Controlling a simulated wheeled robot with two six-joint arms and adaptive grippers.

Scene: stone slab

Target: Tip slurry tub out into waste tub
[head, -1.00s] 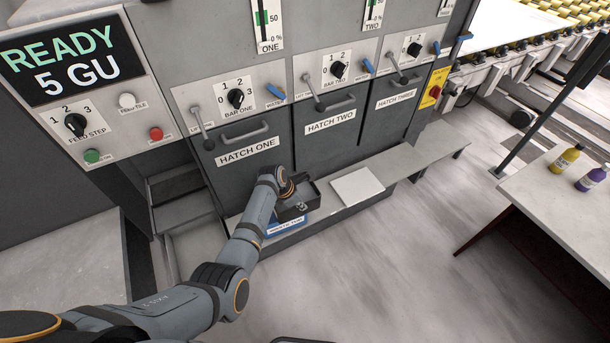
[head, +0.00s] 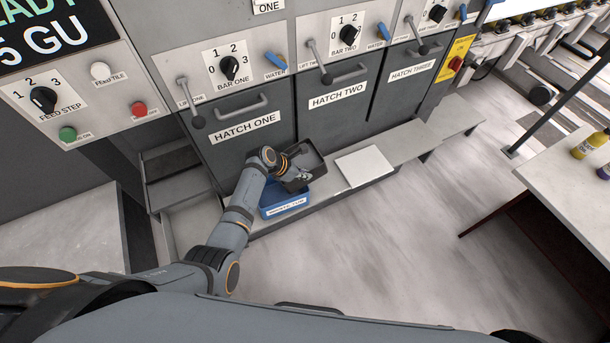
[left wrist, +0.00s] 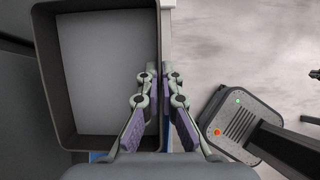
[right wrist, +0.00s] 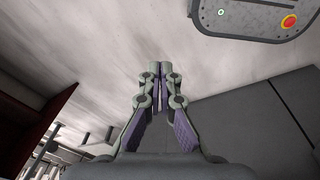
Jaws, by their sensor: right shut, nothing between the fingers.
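The slurry tub (head: 316,160) is a dark, box-shaped tub held over the blue waste tub (head: 285,199), tilted in the head view. My left gripper (head: 304,173) is shut on one wall of it. In the left wrist view the fingers (left wrist: 165,75) pinch the right wall of the slurry tub (left wrist: 152,30), whose inside shows a flat grey surface; I cannot tell whether that is slurry or bare bottom. The waste tub's label faces front, and its far part is hidden behind the slurry tub and gripper. My right gripper (right wrist: 158,70) is shut and empty, away from both tubs.
The tubs are at a low ledge (head: 407,145) below hatch one (head: 246,130). A pale square slab (head: 364,166) lies to their right. Hatch handles and levers stick out above. A table (head: 567,165) with bottles stands at right; floor between is clear.

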